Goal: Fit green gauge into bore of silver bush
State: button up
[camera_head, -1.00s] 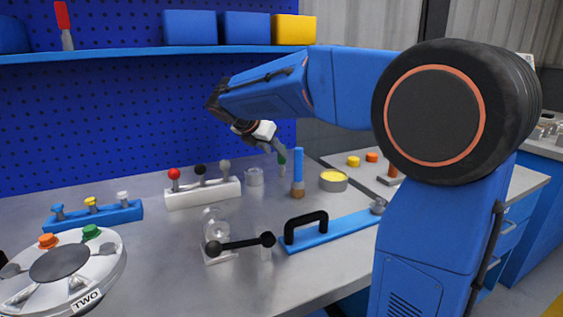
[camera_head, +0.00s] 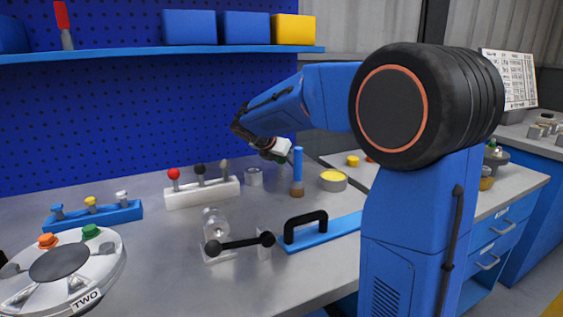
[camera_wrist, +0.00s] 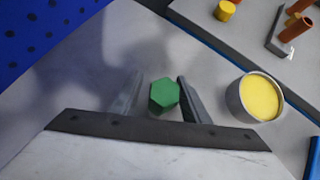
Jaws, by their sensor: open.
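The green gauge (camera_wrist: 163,94) shows in the wrist view as a hexagonal green top between my gripper's two fingers. In the head view, only a little green of the gauge (camera_head: 283,159) shows below my gripper (camera_head: 281,157), which covers the rest. My gripper (camera_wrist: 158,92) is open, with a finger on each side of the gauge. The right finger looks very near it; I cannot tell whether they touch. The silver bush (camera_head: 254,177), a short metal cylinder, stands on the bench left of my gripper in the head view.
A blue rod (camera_head: 298,166) stands upright close to the right of my gripper. Beyond it is a round tin with a yellow top (camera_head: 333,180). A white block with several knobs (camera_head: 202,193) is left of the bush. A clear stand and a black-handled blue bar (camera_head: 330,231) lie nearer.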

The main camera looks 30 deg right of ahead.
jog(key=shift+c, duration=0.7)
grip_shut()
